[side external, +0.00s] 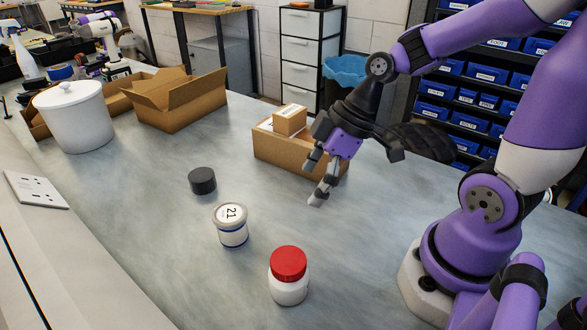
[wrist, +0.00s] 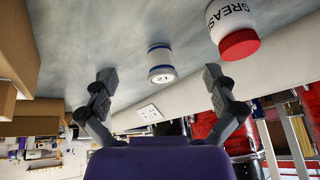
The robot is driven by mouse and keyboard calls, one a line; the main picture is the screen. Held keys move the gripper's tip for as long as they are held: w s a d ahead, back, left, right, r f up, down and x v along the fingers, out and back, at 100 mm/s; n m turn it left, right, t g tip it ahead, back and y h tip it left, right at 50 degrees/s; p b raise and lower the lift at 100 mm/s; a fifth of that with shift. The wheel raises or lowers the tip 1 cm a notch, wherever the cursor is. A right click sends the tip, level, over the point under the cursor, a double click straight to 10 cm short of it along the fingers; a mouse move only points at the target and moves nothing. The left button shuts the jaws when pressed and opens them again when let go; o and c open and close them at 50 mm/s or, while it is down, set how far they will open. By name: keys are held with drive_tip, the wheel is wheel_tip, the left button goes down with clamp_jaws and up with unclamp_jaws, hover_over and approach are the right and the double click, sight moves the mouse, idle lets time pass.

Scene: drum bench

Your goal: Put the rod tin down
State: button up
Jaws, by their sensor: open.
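A small white tin (side external: 231,225) with blue bands and the number 21 on its lid stands upright on the bench; I take it as the rod tin. It also shows in the wrist view (wrist: 160,63), between my fingers in the picture but beyond them. My gripper (side external: 312,182) is open and empty, above the bench in front of the cardboard box. The tin is clear of it, to its lower left in the side view. In the wrist view both fingers (wrist: 160,76) are spread apart with nothing between them.
A white jar with a red lid (side external: 288,277), marked GREASE in the wrist view (wrist: 232,28), stands near the tin. A black round cap (side external: 202,180) lies behind it.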

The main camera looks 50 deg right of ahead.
drive_tip(key=s+d+r+m+t+h, duration=0.2)
drive_tip(key=s+d+r+m+h, duration=0.1)
drive_tip(key=r+m, duration=0.4)
drive_tip(key=shift+s+r+m+h, duration=0.3)
drive_tip(key=shift+m+h, duration=0.1)
drive_tip(key=shift+h, duration=0.2)
